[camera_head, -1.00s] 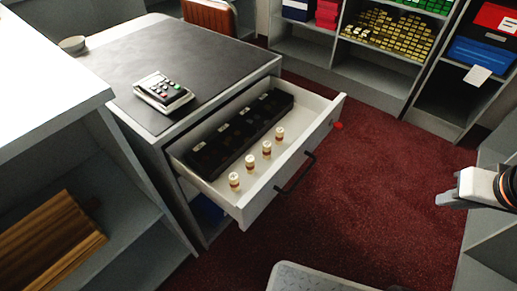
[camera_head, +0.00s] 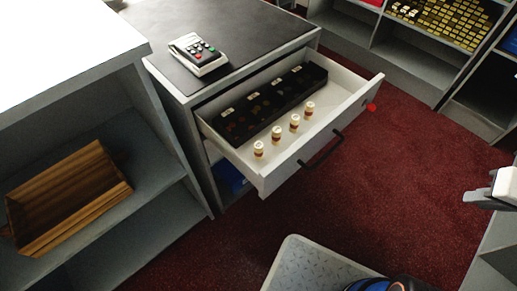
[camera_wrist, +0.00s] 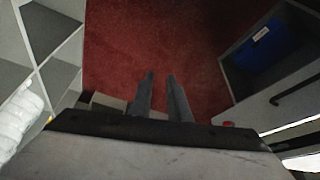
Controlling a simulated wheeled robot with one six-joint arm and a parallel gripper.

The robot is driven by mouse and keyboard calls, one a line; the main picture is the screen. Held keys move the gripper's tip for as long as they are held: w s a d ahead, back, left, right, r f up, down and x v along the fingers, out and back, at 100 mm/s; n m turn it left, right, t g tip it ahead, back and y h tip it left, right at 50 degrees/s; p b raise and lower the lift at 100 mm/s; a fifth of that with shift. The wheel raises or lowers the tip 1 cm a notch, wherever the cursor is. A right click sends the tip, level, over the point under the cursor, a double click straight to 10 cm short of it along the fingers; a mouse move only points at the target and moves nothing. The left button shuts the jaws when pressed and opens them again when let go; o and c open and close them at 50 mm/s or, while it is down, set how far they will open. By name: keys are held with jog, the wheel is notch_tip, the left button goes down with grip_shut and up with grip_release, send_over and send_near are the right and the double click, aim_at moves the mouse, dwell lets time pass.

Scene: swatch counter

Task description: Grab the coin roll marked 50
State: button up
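Several small cream-and-brown coin rolls stand upright in a row in the open white drawer (camera_head: 271,172). From near to far they are the first roll (camera_head: 258,149), the second roll (camera_head: 276,133), the third roll (camera_head: 294,122) and the far roll (camera_head: 309,109). Their markings are too small to read, so I cannot tell which is 50. My gripper (camera_head: 468,197) is at the right edge of the head view, well apart from the drawer. In the wrist view my gripper (camera_wrist: 160,76) points over red carpet, its fingers apart with nothing between them.
A black compartment tray (camera_head: 236,128) lies in the drawer behind the rolls. A card terminal (camera_head: 199,54) sits on the dark counter top. A wooden crate (camera_head: 70,196) is on the left shelf.

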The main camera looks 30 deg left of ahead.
jog(key=o, duration=0.4)
jog(key=shift+o, duration=1.2)
jog(key=shift+w+a+r, duration=0.1)
jog(key=shift+a, duration=0.05)
jog(key=w+a+r+n+g+y, duration=0.1)
jog(key=w+a+r+n, duration=0.2)
jog(key=a, duration=0.2)
jog(key=w+a+r+n+g, duration=0.1)
jog(key=w+a+r+n, duration=0.15)
jog(key=a, duration=0.35)
notch_tip(320, 180, up, 3)
jog(key=n+g+h, duration=0.1)
jog(key=n+g, duration=0.2)
jog(key=n, duration=0.9)
send_over(258, 144)
jog(key=f, duration=1.1)
jog(key=shift+s+a+f, duration=0.2)
jog(key=shift+s, duration=0.15)
jog(key=shift+w+d+f, duration=0.15)
jog(key=shift+w+f, duration=0.05)
jog(key=shift+f, duration=1.1)
jog(key=shift+w+d+f, duration=0.1)
jog(key=shift+w+f, duration=0.05)
jog(key=shift+f, duration=1.15)
